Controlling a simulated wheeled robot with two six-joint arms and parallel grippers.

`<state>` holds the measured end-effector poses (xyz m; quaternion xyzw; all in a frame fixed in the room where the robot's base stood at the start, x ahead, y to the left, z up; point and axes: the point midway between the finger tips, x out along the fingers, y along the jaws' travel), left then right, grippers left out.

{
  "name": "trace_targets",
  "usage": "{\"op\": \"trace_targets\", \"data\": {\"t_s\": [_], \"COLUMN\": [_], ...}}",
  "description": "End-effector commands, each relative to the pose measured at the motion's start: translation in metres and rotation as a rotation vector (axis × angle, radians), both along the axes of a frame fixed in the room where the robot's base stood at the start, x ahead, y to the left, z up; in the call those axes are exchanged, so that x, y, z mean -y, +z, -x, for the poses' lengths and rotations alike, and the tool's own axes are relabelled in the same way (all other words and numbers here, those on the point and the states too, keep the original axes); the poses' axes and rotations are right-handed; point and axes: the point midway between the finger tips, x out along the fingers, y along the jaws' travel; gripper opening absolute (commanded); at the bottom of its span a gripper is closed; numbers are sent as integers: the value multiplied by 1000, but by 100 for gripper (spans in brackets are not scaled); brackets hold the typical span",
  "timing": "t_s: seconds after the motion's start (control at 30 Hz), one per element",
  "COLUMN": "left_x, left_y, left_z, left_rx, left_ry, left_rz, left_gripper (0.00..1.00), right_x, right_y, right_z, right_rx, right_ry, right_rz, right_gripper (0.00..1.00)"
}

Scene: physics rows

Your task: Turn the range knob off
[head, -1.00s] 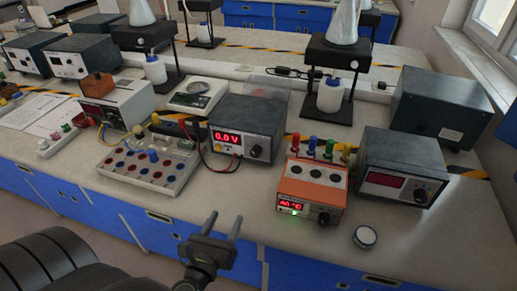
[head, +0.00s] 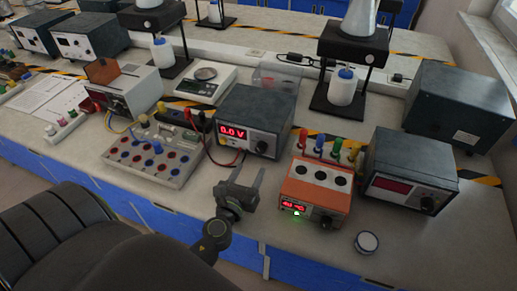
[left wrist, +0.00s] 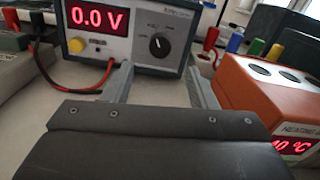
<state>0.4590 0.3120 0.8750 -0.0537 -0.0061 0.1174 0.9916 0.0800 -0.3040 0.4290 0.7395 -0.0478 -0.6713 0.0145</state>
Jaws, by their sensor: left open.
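A dark meter (head: 255,113) with a red 0.0 V display stands mid-bench. It also fills the top of the left wrist view (left wrist: 125,53). Its round black knob (head: 262,147) is on the right of its front panel. In the left wrist view the knob (left wrist: 159,44) shows a white pointer mark and lies beyond the gap between the fingers. My left gripper (head: 249,174) is open and empty, in front of the meter and apart from the knob. The gripper also shows in the left wrist view (left wrist: 158,80). My right gripper is not in view.
An orange heating block (head: 315,187) stands close on the gripper's right. A socket board (head: 150,158) with red and blue sockets lies to the left. Red and black leads (head: 225,162) hang at the meter's left front. A small round dish (head: 366,242) sits near the front edge.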

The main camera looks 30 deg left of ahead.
Motion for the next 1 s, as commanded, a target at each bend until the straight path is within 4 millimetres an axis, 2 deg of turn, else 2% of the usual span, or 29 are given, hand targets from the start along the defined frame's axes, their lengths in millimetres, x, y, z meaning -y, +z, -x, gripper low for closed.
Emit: {"op": "trace_targets", "data": {"t_s": [0.2,0.4,0.6,0.87,1.0], "left_x": [-9,-16,-19,-19,-19], "left_y": [2,0,-1,-1,-1], "left_z": [-41,-67,-79,-80,-79], "left_rx": [1,1,-1,-1,-1], "left_ry": [-2,0,1,1,0], "left_rz": [-2,0,-1,0,0], "left_gripper": [52,52,52,52,36], "right_x": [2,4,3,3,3], "right_y": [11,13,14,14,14], "right_z": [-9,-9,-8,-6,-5], "right_rx": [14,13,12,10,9], "right_ry": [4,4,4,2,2], "right_rz": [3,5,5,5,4], "right_gripper": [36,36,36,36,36]}}
